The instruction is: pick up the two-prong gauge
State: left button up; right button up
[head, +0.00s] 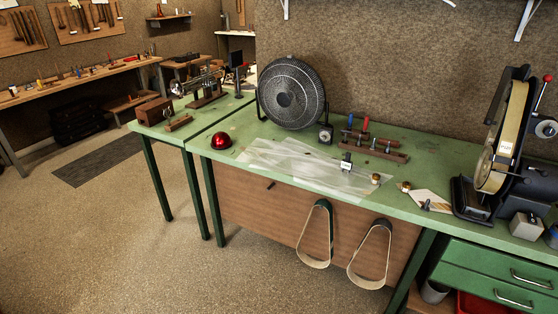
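I cannot clearly make out the two-prong gauge at this size. A small dark upright piece with a white label (346,163) stands on the clear plastic sheet (290,166) on the green bench; I cannot tell if it has two prongs. Another small dark piece (427,205) lies on a pale flat sheet (437,200) near the belt sander; its shape is also unclear. A wooden rack (378,151) behind the sheet holds upright tools with red and blue handles. Neither of my grippers is in view.
A black fan (291,93) and red dome (221,141) stand on the bench's left part. Small brass pieces (376,179) sit near the front edge. A belt sander (500,145) stands at right. Two belt loops (316,235) hang at the front. Floor at left is open.

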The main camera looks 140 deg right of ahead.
aim_at(346, 163)
jog(key=z, duration=5.1)
